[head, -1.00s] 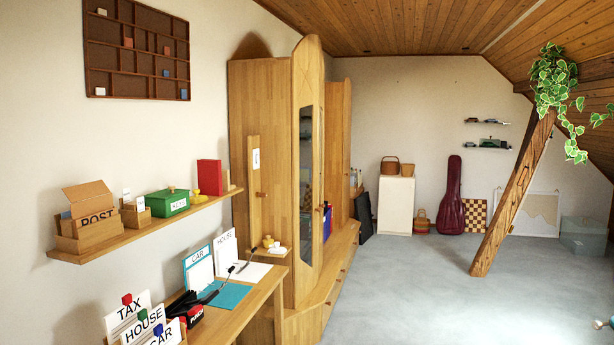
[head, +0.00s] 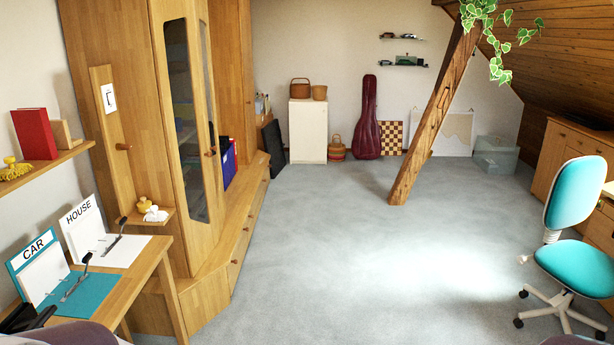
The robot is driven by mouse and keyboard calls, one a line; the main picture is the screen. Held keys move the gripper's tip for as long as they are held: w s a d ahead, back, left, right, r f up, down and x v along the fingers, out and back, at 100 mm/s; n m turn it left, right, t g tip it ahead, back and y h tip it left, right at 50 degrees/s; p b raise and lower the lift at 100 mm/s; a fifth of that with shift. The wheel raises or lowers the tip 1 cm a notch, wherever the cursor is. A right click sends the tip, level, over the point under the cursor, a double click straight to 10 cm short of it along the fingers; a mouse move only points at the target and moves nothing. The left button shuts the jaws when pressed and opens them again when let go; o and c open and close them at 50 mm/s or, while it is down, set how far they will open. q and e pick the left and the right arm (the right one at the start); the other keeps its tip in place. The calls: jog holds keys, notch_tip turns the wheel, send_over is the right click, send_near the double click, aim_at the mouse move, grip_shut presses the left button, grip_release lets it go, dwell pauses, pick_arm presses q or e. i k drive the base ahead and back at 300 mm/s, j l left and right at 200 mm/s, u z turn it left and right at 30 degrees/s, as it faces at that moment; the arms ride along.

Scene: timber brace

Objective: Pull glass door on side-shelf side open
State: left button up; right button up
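The wooden cabinet (head: 115,45) stands against the left wall. Its near glass door, on the side-shelf side, has a tall dark pane (head: 184,115) in a wooden frame and appears shut. A small round knob (head: 211,152) shows near the far edge of this door; which door leaf it sits on is hard to tell. A narrow second pane (head: 207,75) shows beyond it. The small side shelf (head: 165,220) juts from the cabinet's near side and carries a yellow and white item (head: 150,209).
A desk (head: 150,262) with CAR (head: 38,265) and HOUSE (head: 82,225) binders stands at the near left, close to the cabinet. A low wooden base (head: 235,235) runs along the cabinet's front. A slanted post (head: 435,115) and teal chair (head: 575,265) stand right; open floor (head: 330,250) lies between.

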aim_at(200, 239)
jog(key=i+u, duration=0.15)
jog(key=i, duration=0.8)
jog(key=i+u, duration=0.1)
jog(key=i, duration=0.85)
jog(key=i+l+u, duration=0.15)
jog(key=i, duration=0.8)
jog(key=i+j+z, duration=0.25)
jog(key=i+j, duration=0.45)
jog(key=i+j+z, duration=0.25)
jog(key=i+j, duration=0.55)
